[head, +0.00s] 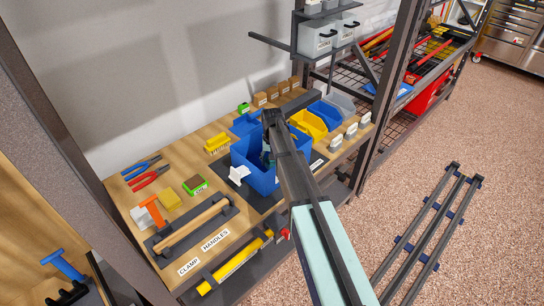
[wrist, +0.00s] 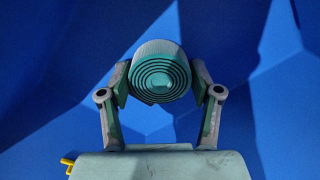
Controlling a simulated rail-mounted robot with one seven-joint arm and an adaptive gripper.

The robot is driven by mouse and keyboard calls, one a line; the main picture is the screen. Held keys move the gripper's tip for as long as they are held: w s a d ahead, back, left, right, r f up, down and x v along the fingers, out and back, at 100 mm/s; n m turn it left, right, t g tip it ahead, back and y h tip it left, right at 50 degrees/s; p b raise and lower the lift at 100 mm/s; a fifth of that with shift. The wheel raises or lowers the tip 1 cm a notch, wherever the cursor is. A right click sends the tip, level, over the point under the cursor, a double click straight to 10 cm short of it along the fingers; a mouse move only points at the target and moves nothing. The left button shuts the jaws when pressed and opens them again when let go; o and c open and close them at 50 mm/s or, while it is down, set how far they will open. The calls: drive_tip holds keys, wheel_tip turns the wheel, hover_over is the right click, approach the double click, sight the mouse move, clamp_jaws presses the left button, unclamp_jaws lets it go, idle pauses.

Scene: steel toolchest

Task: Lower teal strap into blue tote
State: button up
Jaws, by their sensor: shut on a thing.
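The teal strap (wrist: 160,80) is a rolled coil with its spiral edge toward the wrist camera. My gripper (wrist: 160,88) is shut on it, one finger on each side. In the wrist view, blue surfaces fill the background around the coil. The blue tote (head: 257,178) stands on the wooden bench in the head view. My arm reaches over it, and my gripper (head: 268,155) is at the tote's opening, partly inside. The strap is hardly visible in the head view, and I cannot tell whether it touches the tote.
A yellow brush (head: 217,143) and a white bracket (head: 238,174) are beside the tote on the left. Yellow (head: 307,124) and blue (head: 329,114) bins stand to its right. A dark rack upright (head: 382,90) rises farther right. The bench's front left holds a wooden-handled bar (head: 195,224).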

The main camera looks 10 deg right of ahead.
drive_tip(key=shift+f, duration=0.2)
drive_tip(key=o, duration=1.3)
